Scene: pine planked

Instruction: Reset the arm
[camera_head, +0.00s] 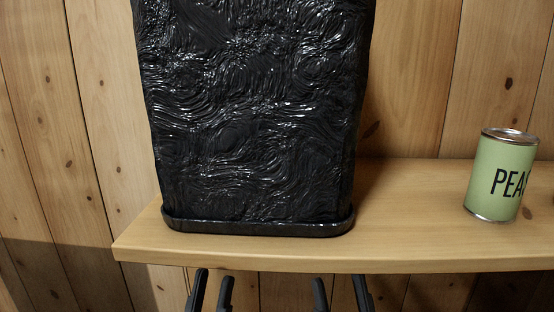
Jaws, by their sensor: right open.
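My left gripper (214,276) shows at the bottom edge, left of the middle. Its two dark fingers point up and stand apart with nothing between them. My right gripper (338,279) shows to the right of it at the bottom edge. Its fingers are wider apart and also empty. Both show just below the front edge of the wooden shelf (430,255) in the picture. Only the finger ends are in view; the rest of both arms is out of the frame.
A tall, glossy black container with a swirled surface (250,120) stands on the shelf; its top is cut off. A green can (500,175) with lettering stands at the right. The shelf between them is bare. A pine plank wall (415,80) is behind.

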